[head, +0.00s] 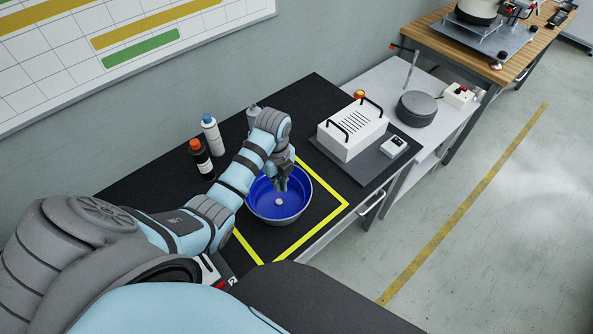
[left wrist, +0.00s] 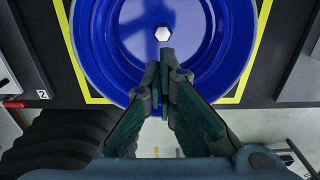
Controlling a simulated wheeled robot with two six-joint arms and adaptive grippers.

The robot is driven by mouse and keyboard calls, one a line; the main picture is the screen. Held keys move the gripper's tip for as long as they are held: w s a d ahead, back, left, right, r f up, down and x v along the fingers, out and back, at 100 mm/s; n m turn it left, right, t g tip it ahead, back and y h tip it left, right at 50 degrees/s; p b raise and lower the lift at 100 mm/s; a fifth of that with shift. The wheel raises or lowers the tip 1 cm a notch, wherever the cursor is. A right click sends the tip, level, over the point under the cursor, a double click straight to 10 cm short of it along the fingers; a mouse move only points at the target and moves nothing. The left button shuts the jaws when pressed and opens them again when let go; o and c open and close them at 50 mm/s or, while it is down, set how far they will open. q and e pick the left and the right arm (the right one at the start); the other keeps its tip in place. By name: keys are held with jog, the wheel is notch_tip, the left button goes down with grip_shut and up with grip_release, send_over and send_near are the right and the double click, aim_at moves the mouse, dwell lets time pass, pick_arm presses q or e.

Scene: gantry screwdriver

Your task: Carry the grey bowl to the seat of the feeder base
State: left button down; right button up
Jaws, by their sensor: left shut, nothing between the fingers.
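The bowl (head: 260,207) has a blue inside and a grey outer wall. It stands upright inside the yellow outline on the black bench and fills much of the left wrist view (left wrist: 119,38). A small white hexagonal piece (head: 278,201) shows at its middle, also in the left wrist view (left wrist: 162,34). My left gripper (head: 281,187) points down over the bowl, its fingers (left wrist: 166,68) shut and empty near the rim. Whether it touches the bowl is unclear. A round dark grey drum (head: 416,109) on the lighter table may be the feeder base. My right gripper is not seen.
A white box (head: 352,130) with black handles stands right of the bowl, beside a small white unit (head: 393,147). A dark bottle (head: 202,160) and a white bottle (head: 212,136) stand behind my left arm. A wooden bench (head: 440,45) with equipment is farther off.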

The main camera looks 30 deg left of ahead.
aim_at(289, 215)
pick_arm(q)
jog(key=f, duration=0.1)
jog(key=f+b, duration=0.1)
jog(key=f, duration=0.1)
jog(key=s+f, duration=0.1)
jog(key=f, duration=0.1)
jog(key=shift+f+b, duration=0.15)
jog(key=shift+b, duration=0.2)
jog(key=f+b, duration=0.1)
jog(key=f, duration=0.3)
jog(key=shift+w, duration=0.2)
jog(key=d, duration=0.2)
jog(key=d+p, duration=0.1)
jog(key=shift+s+f, duration=0.15)
jog(key=shift+f, duration=0.1)
jog(key=shift+s+d, duration=0.2)
jog(key=shift+d, duration=0.15)
jog(key=shift+s+d+r, duration=0.1)
jog(key=shift+s+d, duration=0.05)
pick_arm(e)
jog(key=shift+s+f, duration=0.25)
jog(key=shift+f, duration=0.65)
